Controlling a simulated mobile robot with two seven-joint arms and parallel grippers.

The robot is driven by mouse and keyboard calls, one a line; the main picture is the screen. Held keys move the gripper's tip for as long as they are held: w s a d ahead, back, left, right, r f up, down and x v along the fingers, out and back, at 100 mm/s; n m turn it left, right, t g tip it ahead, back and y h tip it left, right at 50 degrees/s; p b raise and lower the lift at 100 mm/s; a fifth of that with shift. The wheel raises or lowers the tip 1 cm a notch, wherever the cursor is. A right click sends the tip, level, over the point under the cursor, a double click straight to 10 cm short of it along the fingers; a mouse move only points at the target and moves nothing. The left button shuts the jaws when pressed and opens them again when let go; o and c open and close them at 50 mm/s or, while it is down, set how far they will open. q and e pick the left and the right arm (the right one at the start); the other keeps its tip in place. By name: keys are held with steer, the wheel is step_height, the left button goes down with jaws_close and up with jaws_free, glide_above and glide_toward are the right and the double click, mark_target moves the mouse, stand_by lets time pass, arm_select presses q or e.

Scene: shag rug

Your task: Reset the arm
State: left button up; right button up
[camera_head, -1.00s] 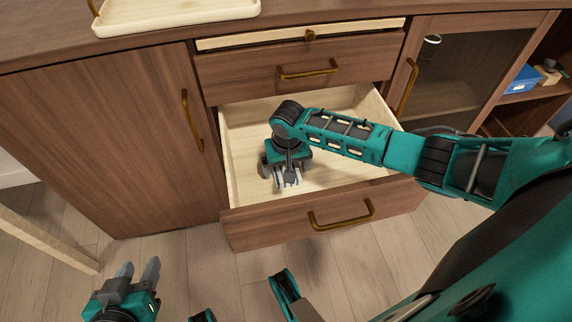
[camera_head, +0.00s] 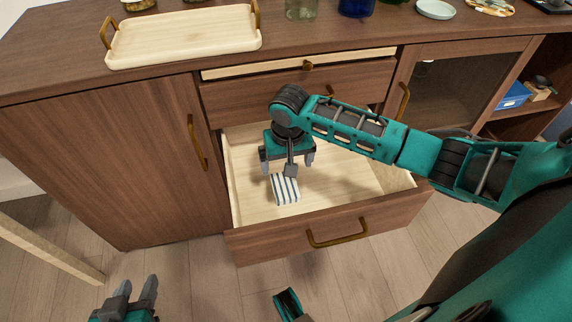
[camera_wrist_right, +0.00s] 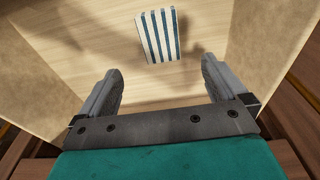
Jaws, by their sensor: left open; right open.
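My right gripper (camera_head: 287,164) hangs open and empty inside the open drawer (camera_head: 350,200), above the drawer floor. A small blue-and-white striped item (camera_head: 285,189) lies on that floor just below and in front of it. In the right wrist view the striped item (camera_wrist_right: 157,36) lies beyond the two spread fingers (camera_wrist_right: 162,85), touching neither. My left gripper (camera_head: 137,289) shows at the lower left over the wood floor, fingers upward, open and empty. Its lower part is cut off by the frame.
The brown cabinet has a closed door (camera_head: 110,160) on the left and a glass door (camera_head: 455,90) on the right. A wooden tray (camera_head: 185,38) with brass handles, jars and a small plate (camera_head: 435,9) stand on top. A blue box (camera_head: 514,95) sits on the right shelf.

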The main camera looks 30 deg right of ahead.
steer(key=shift+s+r, duration=0.1)
steer(key=shift+r, duration=0.2)
